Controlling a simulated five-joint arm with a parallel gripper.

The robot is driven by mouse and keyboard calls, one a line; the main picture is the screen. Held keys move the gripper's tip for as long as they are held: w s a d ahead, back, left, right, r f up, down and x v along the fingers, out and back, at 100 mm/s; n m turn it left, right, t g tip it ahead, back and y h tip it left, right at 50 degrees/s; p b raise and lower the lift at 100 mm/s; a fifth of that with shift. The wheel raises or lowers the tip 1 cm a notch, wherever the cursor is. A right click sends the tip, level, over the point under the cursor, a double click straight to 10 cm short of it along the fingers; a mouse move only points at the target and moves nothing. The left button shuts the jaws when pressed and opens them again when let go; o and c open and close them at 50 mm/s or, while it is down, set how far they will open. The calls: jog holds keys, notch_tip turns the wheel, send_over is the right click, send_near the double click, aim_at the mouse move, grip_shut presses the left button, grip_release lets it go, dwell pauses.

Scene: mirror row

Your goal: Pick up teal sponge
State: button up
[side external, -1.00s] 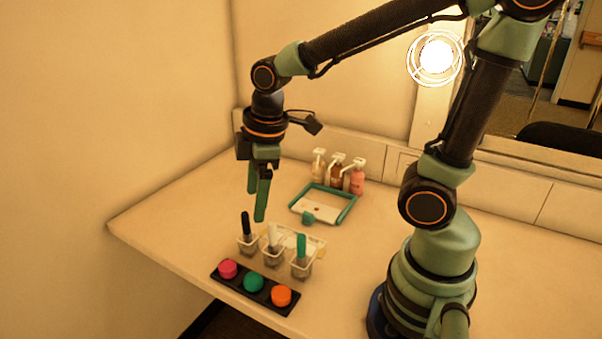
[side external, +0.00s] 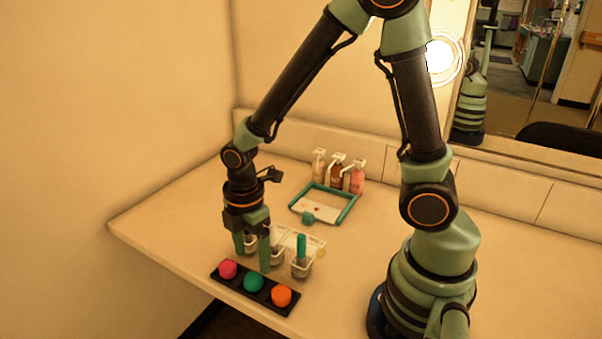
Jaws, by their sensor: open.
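The teal sponge (side external: 253,281) is a round puck in the middle of a black three-place holder (side external: 272,304) near the table's front edge. A pink sponge (side external: 228,268) sits to its left and an orange sponge (side external: 281,295) to its right. My gripper (side external: 252,262) points down with its two green fingers spread and nothing seen between them. In the picture the fingertips are just above the teal sponge, in front of the small cups. I cannot tell their exact height or depth relative to the sponge.
Clear cups stand behind the holder; the right cup (side external: 301,268) holds a teal-handled tool (side external: 301,246), and my fingers partly hide the others. A teal-framed tray (side external: 338,217) and several pump bottles (side external: 337,172) stand farther back. The table's left side (side external: 165,220) is free.

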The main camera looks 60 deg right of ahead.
aim_at(253, 275)
jog(key=shift+a+f, duration=0.15)
jog(key=shift+f, duration=2.4)
grip_shut()
